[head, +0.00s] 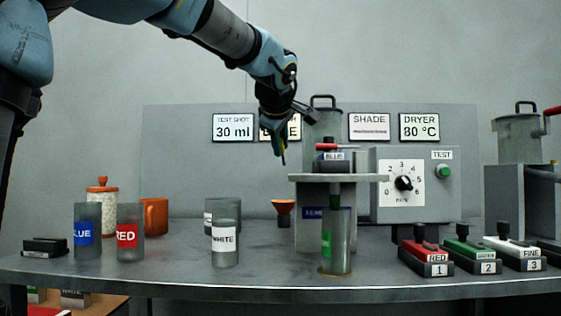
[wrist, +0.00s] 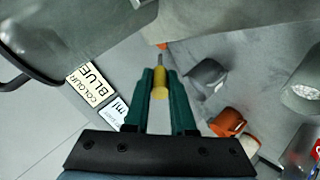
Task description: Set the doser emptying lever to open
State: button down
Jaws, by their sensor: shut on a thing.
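A clear cup with a green label (head: 335,245) stands under the doser's nozzle. My gripper (head: 281,155) points down, left of the doser and apart from the lever. In the wrist view its green fingers (wrist: 160,85) are shut on a slim yellow-handled tool (wrist: 160,90) with a thin shaft. The lever does not show clearly in the wrist view.
Numbered blocks (head: 475,255) sit at right. Another red-handled vessel (head: 518,140) stands far right.

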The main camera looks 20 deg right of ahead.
jog(key=shift+f+b, duration=0.15)
jog(key=shift+b, duration=0.45)
jog(key=c, duration=0.8)
grip_release()
jog(key=shift+o, duration=0.2)
jog(key=shift+s, duration=0.1)
jog(key=v, duration=1)
jog(key=shift+s+a+p, duration=0.25)
jog(key=shift+s+p, duration=0.05)
jog(key=shift+s, duration=0.1)
